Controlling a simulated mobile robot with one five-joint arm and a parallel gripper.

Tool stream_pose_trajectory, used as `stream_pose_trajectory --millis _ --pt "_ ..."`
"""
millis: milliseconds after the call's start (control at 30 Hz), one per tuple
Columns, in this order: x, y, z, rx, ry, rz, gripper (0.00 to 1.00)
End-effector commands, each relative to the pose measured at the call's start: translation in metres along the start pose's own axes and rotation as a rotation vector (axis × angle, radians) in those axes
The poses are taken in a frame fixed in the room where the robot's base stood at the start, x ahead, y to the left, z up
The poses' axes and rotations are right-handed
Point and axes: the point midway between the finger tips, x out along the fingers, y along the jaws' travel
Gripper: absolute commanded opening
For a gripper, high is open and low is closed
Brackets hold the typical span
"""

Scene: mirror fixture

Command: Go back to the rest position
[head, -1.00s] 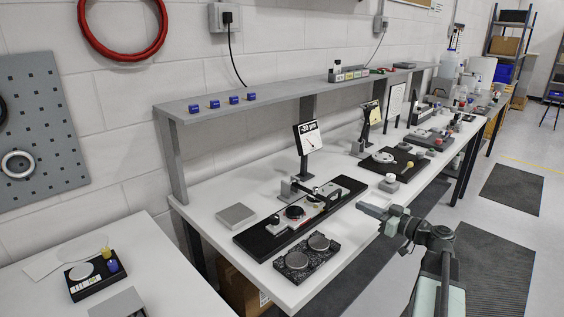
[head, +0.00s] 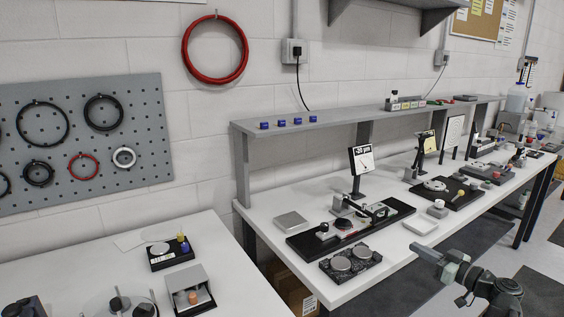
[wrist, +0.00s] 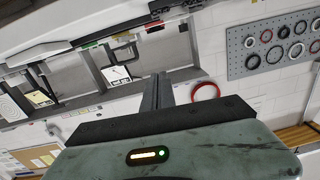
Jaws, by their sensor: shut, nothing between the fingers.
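My gripper (head: 428,252) shows at the lower right of the head view, at the end of my grey-green arm. It is shut and empty, and appears in front of the near edge of the long white bench (head: 345,292). In the wrist view my gripper (wrist: 157,82) points up from the dark wrist edge, its fingers together. The wrist view is tilted strongly, with the bench along its top.
On the bench sit a black fixture (head: 300,246) with a dial display (head: 363,159), and a granite block with two discs (head: 350,263). A shelf (head: 340,118) runs behind. A second table (head: 215,238) stands left, below a pegboard (head: 150,135).

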Motion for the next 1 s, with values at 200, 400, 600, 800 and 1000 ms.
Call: stream_pose_trajectory --millis 200,400,600,800,1000 --pt "0.046 -0.038 -0.011 -0.003 -0.003 -0.085 0.0" --pt "0.097 -0.095 -0.013 -0.023 -0.048 -0.193 0.0" --pt "0.153 -0.197 0.015 -0.065 -0.253 -0.371 0.0" --pt "0.153 -0.326 0.102 0.008 -0.868 -0.459 0.0" --pt "0.068 -0.294 0.162 0.194 -1.406 0.059 0.0"
